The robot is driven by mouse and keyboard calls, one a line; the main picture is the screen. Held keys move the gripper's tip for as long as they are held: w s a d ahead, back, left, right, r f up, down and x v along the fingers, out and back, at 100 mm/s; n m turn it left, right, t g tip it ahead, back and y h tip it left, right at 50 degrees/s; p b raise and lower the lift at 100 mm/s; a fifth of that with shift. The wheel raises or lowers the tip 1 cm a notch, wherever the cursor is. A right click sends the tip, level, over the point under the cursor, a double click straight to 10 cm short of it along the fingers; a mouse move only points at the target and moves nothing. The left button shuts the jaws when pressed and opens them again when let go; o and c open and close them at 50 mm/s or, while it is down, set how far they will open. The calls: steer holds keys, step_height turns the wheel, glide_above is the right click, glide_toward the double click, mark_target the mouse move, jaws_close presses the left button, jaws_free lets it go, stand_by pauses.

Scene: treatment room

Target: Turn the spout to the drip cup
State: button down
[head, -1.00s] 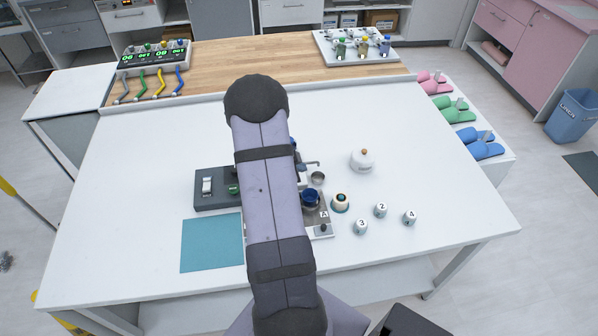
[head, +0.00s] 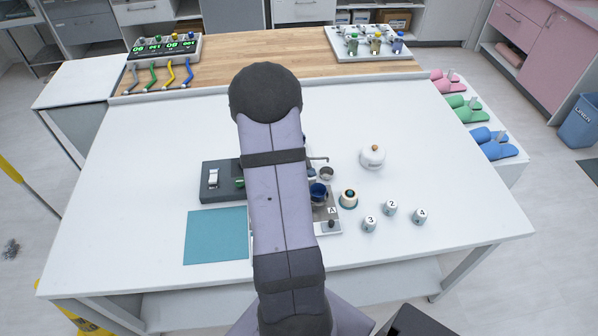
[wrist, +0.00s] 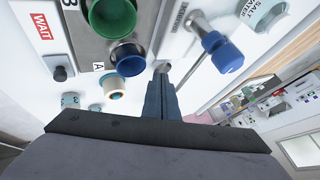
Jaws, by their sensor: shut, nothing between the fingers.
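The thin grey spout (head: 318,160) pokes out to the right of my arm in the head view, on the device. The small metal drip cup (head: 326,173) is just below it in that picture. The wrist view shows a metal tube with a blue end (wrist: 222,50); I cannot tell whether this is the spout or a handle on it. My gripper (wrist: 161,80) is shut and empty, left of and below the blue end and apart from it. A bit of grey metal shows at its fingertips, perhaps the drip cup. My arm hides the gripper in the head view.
A blue cup (wrist: 128,62) and a green cup (wrist: 112,18) sit on the device close to my fingers. A white kettle (head: 372,157), a cream button-like piece (head: 349,198) and numbered pots (head: 390,207) stand to the right. A teal mat (head: 216,236) lies at the left.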

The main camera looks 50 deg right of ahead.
steer(key=p+v, duration=0.1)
steer(key=v, duration=0.7)
steer(key=shift+a+r, duration=0.2)
steer(key=shift+r, duration=0.1)
steer(key=shift+s, duration=0.1)
steer(key=w+a+f+n+t+y, duration=0.1)
steer(key=w+a+f+n+y, duration=0.15)
steer(key=a, duration=0.25)
steer(key=w+a+f+n+t+y, duration=0.1)
steer(key=w+a+n+y, duration=0.1)
steer(key=a+n+y, duration=0.3)
steer(key=w+a+f+n+t, duration=0.1)
steer(key=w+a+f+n, duration=0.1)
steer(key=a, duration=0.4)
steer(key=s+a+r+n+g+y, duration=0.3)
steer(key=s+a+n+g, duration=0.2)
steer(key=s+a+n, duration=0.65)
steer(key=w+a+r+n+t+h, duration=0.1)
steer(key=w+a+r+n+h, duration=0.1)
steer(key=a+r+n, duration=0.3)
steer(key=shift+a+n+t, duration=0.3)
steer(key=shift+a+t, duration=0.1)
steer(key=shift+a, duration=0.3)
